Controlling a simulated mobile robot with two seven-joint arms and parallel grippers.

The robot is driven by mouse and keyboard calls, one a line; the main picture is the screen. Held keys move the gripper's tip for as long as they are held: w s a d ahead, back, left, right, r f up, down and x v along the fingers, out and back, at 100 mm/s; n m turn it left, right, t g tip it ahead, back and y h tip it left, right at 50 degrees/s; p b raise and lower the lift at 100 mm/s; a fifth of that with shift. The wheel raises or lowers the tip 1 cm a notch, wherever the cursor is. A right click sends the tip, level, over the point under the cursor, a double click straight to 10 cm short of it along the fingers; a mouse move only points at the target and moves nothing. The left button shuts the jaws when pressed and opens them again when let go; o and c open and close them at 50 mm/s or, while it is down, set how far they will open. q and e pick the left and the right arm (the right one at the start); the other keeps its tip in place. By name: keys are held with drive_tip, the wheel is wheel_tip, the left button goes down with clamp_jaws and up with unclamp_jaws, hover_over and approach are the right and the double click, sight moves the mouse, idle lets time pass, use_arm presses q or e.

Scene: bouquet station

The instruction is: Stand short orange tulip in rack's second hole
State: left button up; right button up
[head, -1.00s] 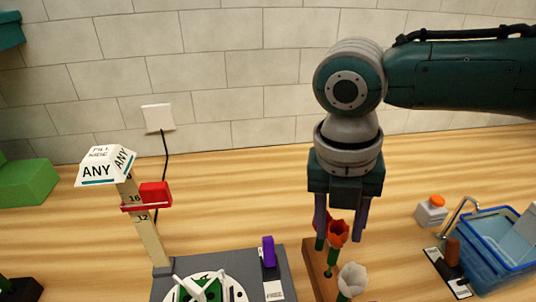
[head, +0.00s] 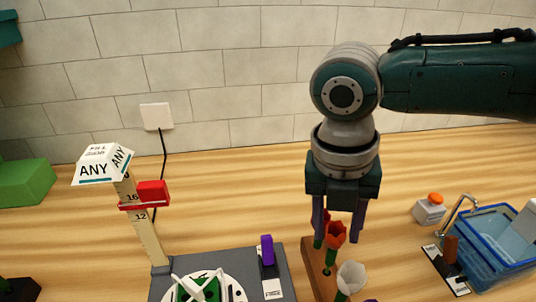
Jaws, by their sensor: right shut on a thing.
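My right gripper (head: 339,230) points down over the wooden rack (head: 312,262), its two purple fingers on either side of an orange-red tulip (head: 335,234). It is shut on this tulip, which stands roughly upright on a green stem; the contact itself is hard to see. The stem's lower end is near the rack, and I cannot tell whether it is in a hole. A darker red tulip (head: 325,216) shows partly behind it and the left finger. A white tulip (head: 350,277) stands nearer to me. The rack's near end is cut off. My left gripper is not in view.
At the left stands a height post with a red slider (head: 152,192) and an "ANY" sign (head: 102,164). Beside it is a grey board (head: 240,262) with a purple peg (head: 267,250). Bare table lies between the board and rack.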

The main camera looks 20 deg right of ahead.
drive_tip(key=shift+f, duration=0.7)
idle(0.8)
idle(0.5)
drive_tip(key=o, duration=0.9)
drive_tip(key=shift+r, duration=0.15)
